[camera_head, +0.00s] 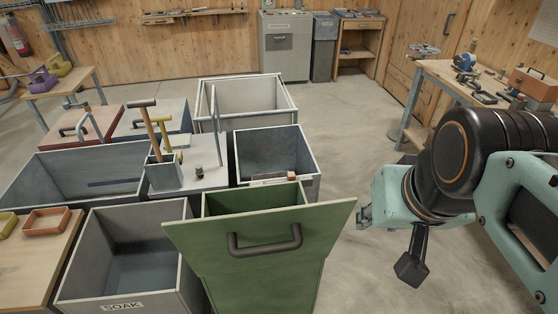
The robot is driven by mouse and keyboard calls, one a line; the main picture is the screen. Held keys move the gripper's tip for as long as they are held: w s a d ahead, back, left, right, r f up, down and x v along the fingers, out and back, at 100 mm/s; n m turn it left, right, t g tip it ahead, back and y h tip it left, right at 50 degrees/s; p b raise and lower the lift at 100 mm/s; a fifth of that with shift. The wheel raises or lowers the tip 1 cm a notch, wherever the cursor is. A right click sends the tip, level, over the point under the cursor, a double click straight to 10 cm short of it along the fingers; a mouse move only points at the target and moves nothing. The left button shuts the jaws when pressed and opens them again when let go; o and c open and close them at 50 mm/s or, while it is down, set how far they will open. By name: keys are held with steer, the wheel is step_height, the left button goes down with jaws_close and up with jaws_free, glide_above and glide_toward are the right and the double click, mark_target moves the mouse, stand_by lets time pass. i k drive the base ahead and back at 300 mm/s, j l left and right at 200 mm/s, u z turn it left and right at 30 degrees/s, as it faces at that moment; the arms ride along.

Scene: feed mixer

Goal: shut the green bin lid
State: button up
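The green bin (262,292) stands at the front centre. Its inside wall (255,196) shows behind the lid. The green lid (205,247) is open, raised at a steep tilt, with its wide edge up and its face toward me. A dark bar handle (265,241) is on that face. The lid hides much of the bin's mouth and front. My gripper (380,238) is to the right of the lid, apart from it, at the end of my teal and black arm. Its fingers are partly hidden and I cannot tell their opening.
A grey bin marked SOAK (123,307) stands left of the green bin, and an open grey bin (275,142) behind it. A wooden tray table (35,265) is at far left. A workbench with tools (436,72) is at right. The floor (345,140) between is clear.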

mark_target(258, 239)
steer(key=k+l, duration=0.95)
